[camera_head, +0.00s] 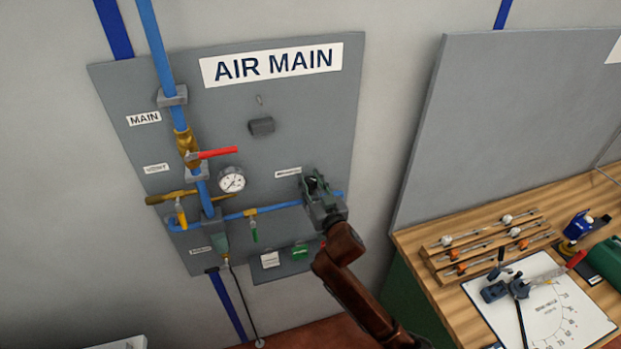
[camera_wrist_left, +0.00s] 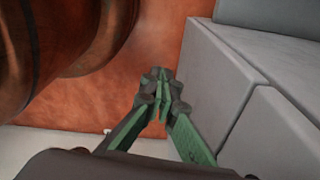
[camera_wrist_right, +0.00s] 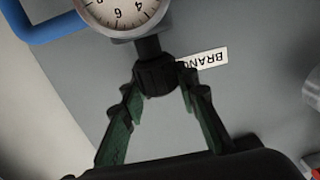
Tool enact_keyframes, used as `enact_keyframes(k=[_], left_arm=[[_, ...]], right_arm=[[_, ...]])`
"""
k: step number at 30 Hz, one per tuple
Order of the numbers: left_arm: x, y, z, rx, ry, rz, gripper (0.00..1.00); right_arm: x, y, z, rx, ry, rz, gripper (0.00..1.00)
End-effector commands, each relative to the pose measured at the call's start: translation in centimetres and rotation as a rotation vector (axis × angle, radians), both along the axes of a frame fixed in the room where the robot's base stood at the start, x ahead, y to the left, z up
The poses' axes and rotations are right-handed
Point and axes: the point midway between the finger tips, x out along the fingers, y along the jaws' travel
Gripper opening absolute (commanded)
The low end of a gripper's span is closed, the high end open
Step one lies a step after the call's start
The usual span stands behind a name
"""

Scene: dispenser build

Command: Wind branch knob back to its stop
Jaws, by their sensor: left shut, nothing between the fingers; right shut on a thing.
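The dark ribbed branch knob (camera_wrist_right: 156,78) sits below a round dial gauge (camera_wrist_right: 118,12) in the right wrist view, beside an upside-down BRANCH label (camera_wrist_right: 206,60). My right gripper (camera_wrist_right: 157,88) is shut on the knob, one finger on each side. In the head view my right gripper (camera_head: 318,188) is at the right part of the AIR MAIN panel (camera_head: 310,120) and hides the knob. My left gripper (camera_wrist_left: 160,85) is shut and empty in the left wrist view, away from the panel; the head view does not show it.
Left of my right gripper the panel carries a red-handled valve (camera_head: 215,153), another gauge (camera_head: 232,180), a yellow-handled valve (camera_head: 181,213) and blue pipe (camera_head: 285,207). A wooden workbench (camera_head: 425,245) with tools stands at right. Grey blocks (camera_wrist_left: 245,90) stand beside my left gripper.

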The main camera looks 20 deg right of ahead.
Motion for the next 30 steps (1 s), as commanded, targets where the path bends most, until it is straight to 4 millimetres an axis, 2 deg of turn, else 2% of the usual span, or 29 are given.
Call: enact_keyframes(k=[6,13,19,30], left_arm=[[0.1,0.1,2.7,0.001,-0.001,0.000,0.00],[0.1,0.1,4.5,0.002,-0.002,0.000,0.00],[0.1,0.1,4.8,0.002,-0.002,0.000,0.00],[0.1,0.1,4.0,0.001,-0.002,-0.001,0.00]], right_arm=[[0.0,-0.3,0.4,-0.005,0.003,0.146,0.04],[0.0,-0.3,0.4,-0.007,0.002,0.328,0.04],[0.1,-0.4,0.2,-0.011,0.001,0.469,0.04],[0.1,-0.3,0.1,-0.006,-0.001,0.657,0.04]])
